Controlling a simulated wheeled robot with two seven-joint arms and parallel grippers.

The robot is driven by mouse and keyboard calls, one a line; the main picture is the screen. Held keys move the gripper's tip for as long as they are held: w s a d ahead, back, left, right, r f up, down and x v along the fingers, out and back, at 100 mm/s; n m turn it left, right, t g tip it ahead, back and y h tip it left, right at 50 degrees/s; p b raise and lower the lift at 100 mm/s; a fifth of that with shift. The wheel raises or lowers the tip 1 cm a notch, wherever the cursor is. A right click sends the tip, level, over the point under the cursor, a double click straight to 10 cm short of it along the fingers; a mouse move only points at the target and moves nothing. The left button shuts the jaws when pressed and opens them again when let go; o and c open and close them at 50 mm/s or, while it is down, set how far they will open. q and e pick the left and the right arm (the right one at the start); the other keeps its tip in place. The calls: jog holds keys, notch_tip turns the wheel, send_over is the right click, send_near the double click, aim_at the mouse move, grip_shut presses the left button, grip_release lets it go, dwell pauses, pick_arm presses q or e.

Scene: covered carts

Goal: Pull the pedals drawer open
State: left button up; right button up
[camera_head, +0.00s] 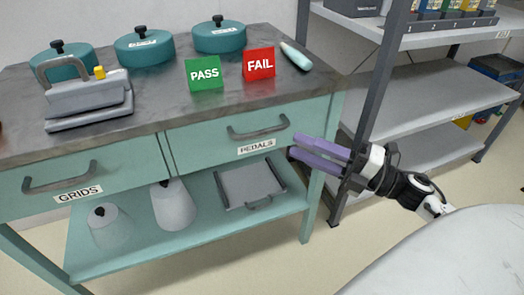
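The pedals drawer (205,144) is a teal front on the right side of the cart, marked with a white PEDALS label (256,146). It looks closed, flush with the front beside it. Its dark grey bar handle (258,127) is near the top edge of the front. My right gripper (294,146) comes in from the right with two purple fingers pointing left. The fingers are apart, with nothing seen between them. They are to the right of and a little below the handle, apart from it. My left gripper is not in view.
The GRIDS drawer (100,177) is closed at left. The worktop (165,105) bears teal lidded pots, a grey press, a PASS sign (204,73) and a FAIL sign (258,63). The lower shelf (135,240) holds bottles and a tray. A grey shelf rack (440,100) stands right.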

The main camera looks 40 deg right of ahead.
aim_at(262, 132)
jog(key=shift+n, duration=0.3)
jog(key=b+x, duration=0.1)
jog(key=x, duration=0.9)
jog(key=shift+a+r, duration=0.15)
jog(key=shift+a, duration=0.1)
jog(key=shift+c, duration=0.2)
grip_shut()
